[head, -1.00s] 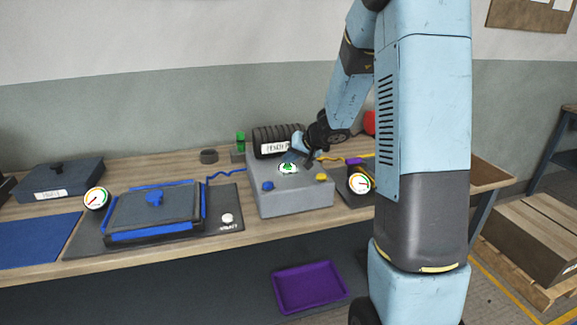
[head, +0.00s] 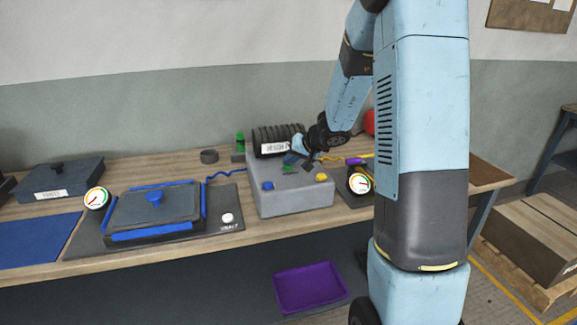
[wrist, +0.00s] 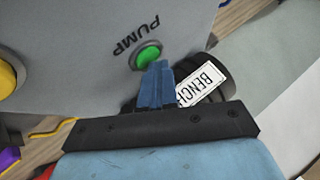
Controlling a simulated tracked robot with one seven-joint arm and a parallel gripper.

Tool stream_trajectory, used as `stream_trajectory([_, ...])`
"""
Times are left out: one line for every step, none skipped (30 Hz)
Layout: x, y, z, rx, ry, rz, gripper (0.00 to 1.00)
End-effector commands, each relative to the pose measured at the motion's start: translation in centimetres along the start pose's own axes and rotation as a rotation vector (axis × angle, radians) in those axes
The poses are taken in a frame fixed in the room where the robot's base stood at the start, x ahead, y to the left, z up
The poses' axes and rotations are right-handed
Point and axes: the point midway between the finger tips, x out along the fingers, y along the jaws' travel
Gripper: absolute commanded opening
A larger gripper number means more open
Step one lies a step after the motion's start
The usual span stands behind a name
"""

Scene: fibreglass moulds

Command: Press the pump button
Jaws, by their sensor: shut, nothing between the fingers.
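In the head view my gripper (head: 290,159) is over the top of the box at the button, which shows only as a small green patch. I cannot tell whether the fingertips touch the button.
A blue knob (head: 268,185) and a yellow knob (head: 321,177) sit on the box. A black ribbed cylinder (head: 275,137) with a label lies behind it. A gauge (head: 359,183) stands right. A blue-edged mould (head: 154,208) lies left. A purple tray (head: 310,287) is below.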

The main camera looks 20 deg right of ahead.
Motion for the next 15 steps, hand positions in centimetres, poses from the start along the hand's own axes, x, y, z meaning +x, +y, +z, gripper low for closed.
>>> stream_trajectory([0.04,0.02,0.09,0.000,-0.002,0.000,0.00])
stream_trajectory([0.04,0.02,0.10,0.000,-0.002,0.000,0.00])
stream_trajectory([0.04,0.02,0.10,0.001,-0.002,0.000,0.00])
stream_trajectory([0.04,0.03,0.10,0.001,-0.002,0.000,0.00])
stream_trajectory([0.04,0.03,0.11,0.001,-0.002,0.000,0.00])
stream_trajectory([0.04,0.03,0.11,0.001,-0.002,0.000,0.00])
stream_trajectory([0.04,0.03,0.11,0.001,-0.002,0.000,0.00])
stream_trajectory([0.03,0.02,0.09,0.001,-0.002,0.000,0.00])
stream_trajectory([-0.01,-0.01,0.07,0.001,-0.002,0.000,0.00])
stream_trajectory([-0.06,-0.04,0.03,0.001,-0.002,0.000,0.00])
stream_trajectory([-0.11,-0.08,-0.01,0.001,-0.002,0.000,0.00])
stream_trajectory([-0.20,-0.15,-0.09,0.001,-0.001,0.000,0.00])
stream_trajectory([-0.28,-0.20,-0.15,0.001,-0.001,0.000,0.00])
stream_trajectory([-0.35,-0.25,-0.21,0.000,-0.001,0.000,0.00])
stream_trajectory([-0.45,-0.31,-0.28,0.000,-0.001,0.000,0.00])
